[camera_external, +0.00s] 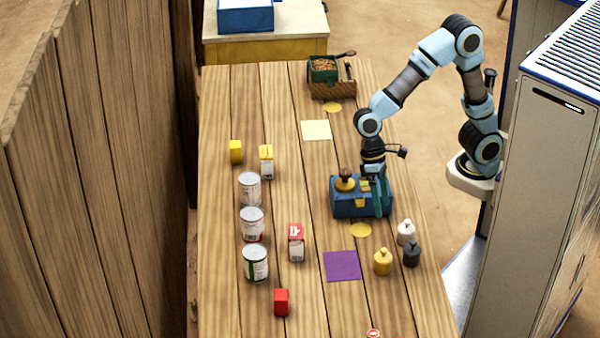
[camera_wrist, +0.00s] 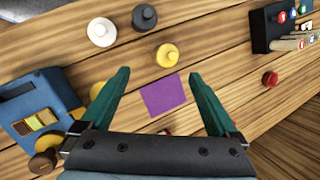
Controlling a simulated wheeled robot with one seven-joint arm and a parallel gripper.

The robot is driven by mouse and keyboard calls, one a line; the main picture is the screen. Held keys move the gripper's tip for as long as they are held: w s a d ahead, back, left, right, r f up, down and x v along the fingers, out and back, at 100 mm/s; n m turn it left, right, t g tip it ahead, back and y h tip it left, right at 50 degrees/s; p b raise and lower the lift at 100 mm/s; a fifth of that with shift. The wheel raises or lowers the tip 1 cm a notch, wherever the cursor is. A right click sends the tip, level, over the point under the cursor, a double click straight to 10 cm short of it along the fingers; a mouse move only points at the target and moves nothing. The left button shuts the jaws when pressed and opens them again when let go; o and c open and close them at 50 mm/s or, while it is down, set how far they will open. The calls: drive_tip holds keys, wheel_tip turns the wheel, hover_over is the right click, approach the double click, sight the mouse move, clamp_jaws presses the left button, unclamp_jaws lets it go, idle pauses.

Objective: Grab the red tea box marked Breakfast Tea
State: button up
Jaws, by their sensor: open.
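A red-topped box with a pale front (camera_external: 296,242) stands on the wooden table, between the cans and the purple square; its lettering is too small to read. My gripper (camera_external: 381,212) is open and empty, pointing down beside the blue balance box, to the right of and behind the red-topped box. In the wrist view its two green fingers (camera_wrist: 159,74) are wide apart with the purple square beyond them. A small red patch shows at the gripper's edge there; I cannot tell what it belongs to.
Three cans (camera_external: 252,225) stand left of the red-topped box. The purple square (camera_external: 342,266) lies to its right. Yellow (camera_external: 383,262), white (camera_external: 406,232) and dark (camera_external: 411,254) weights stand farther right. The blue balance box (camera_external: 347,208) is close to my gripper.

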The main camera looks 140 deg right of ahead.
drive_tip(key=w+d+m+t+y+b, duration=0.25)
drive_tip(key=d+m, duration=0.25)
drive_tip(key=d, duration=0.3)
drive_tip(key=w+d+r+m+t+y+b, duration=0.1)
drive_tip(key=w+d+m+t, duration=0.3)
drive_tip(key=d, duration=0.4)
drive_tip(key=w+d+m+t+y+b, duration=0.1)
drive_tip(key=w+d+m+t, duration=0.15)
drive_tip(key=d+m, duration=0.35)
approach(296, 253)
drive_tip(key=shift+s+d+r+n, duration=0.2)
drive_tip(key=shift+d+r, duration=0.1)
drive_tip(key=shift+r, duration=0.2)
drive_tip(key=shift+s+d+r+n, duration=0.2)
drive_tip(key=shift+d+r, duration=0.1)
drive_tip(key=shift+r, duration=0.2)
drive_tip(key=shift+f, duration=0.35)
drive_tip(key=p+x, duration=0.1)
drive_tip(key=x, duration=0.4)
drive_tip(key=shift+a, duration=0.25)
drive_tip(key=shift+f+p+x, duration=0.2)
drive_tip(key=shift+p+x, duration=0.15)
drive_tip(key=shift+x, duration=1.05)
drive_tip(key=shift+f+p+x, duration=0.15)
drive_tip(key=shift+p+x, duration=0.15)
drive_tip(key=shift+x, duration=1.05)
drive_tip(key=shift+s, duration=0.15)
drive_tip(key=shift+c, duration=0.2)
drive_tip(key=c, duration=1.4)
